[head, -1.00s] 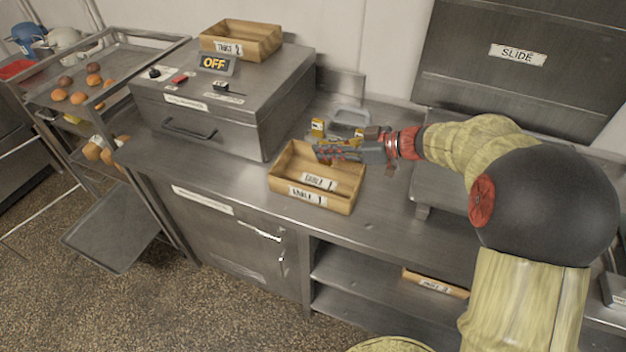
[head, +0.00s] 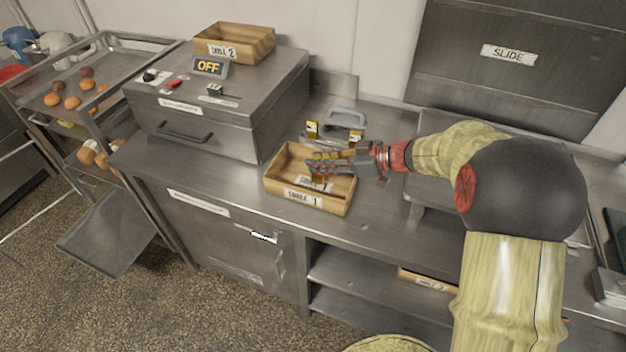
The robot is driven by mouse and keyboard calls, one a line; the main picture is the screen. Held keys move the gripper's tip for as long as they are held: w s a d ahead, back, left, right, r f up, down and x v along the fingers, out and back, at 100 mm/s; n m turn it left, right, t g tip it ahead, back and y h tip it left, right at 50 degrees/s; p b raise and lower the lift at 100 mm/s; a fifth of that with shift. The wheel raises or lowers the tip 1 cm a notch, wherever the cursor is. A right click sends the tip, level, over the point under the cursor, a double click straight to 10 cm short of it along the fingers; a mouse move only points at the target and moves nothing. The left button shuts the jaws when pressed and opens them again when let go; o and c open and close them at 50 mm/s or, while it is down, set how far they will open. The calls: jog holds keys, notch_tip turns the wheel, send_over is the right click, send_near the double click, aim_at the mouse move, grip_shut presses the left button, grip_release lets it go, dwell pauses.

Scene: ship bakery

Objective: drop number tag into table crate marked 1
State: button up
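The wooden crate (head: 338,207) with a "TABLE 1" label on its front stands on the steel counter in the head view. My gripper (head: 314,167) reaches in from the right, with its fingers over the crate's opening. A small yellowish piece (head: 318,180) shows just below the fingers; I cannot tell if it is a tag in their grip. A white lettered strip (head: 313,185) shows inside the crate, partly hidden. The finger gap is too small to make out.
A rack (head: 130,72) with buns is at far left. A "SLIDE" panel (head: 470,85) is behind. The counter front (head: 375,215) is clear.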

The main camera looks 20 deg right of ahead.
jog(key=shift+o, duration=0.8)
jog(key=v, duration=1.2)
jog(key=s+a+r+m+g+h, duration=0.2)
jog(key=s+a+m+g+h, duration=0.25)
jog(key=s+a, duration=0.7)
jog(key=s+d+r+m+t+h, duration=0.2)
jog(key=s+m+h, duration=0.4)
jog(key=s, duration=0.6)
jog(key=shift+d+r, duration=0.25)
jog(key=shift+r, duration=0.25)
